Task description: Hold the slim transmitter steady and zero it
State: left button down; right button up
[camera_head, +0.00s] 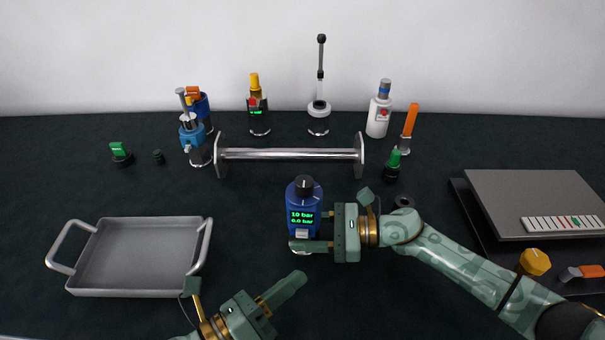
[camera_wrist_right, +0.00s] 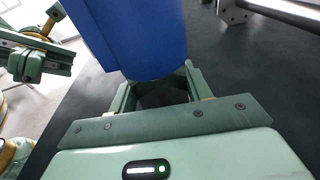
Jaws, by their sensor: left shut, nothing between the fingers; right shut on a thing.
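In the right wrist view the blue body (camera_wrist_right: 140,38) sits between the fingers (camera_wrist_right: 158,88). My left gripper (camera_head: 298,279) is shut and empty, in front of the transmitter and apart from it. It also shows at the upper left of the right wrist view (camera_wrist_right: 36,50).
A metal rail (camera_head: 290,154) on two end plates stands behind the transmitter. A grey tray (camera_head: 205,257) lies at left. Several instruments, including a yellow-topped one (camera_head: 258,112), stand at the back. A dark grey flat unit (camera_head: 530,190) is at right.

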dwell(0.3)
jog(key=o, duration=1.1)
jog(key=shift+c, duration=0.2)
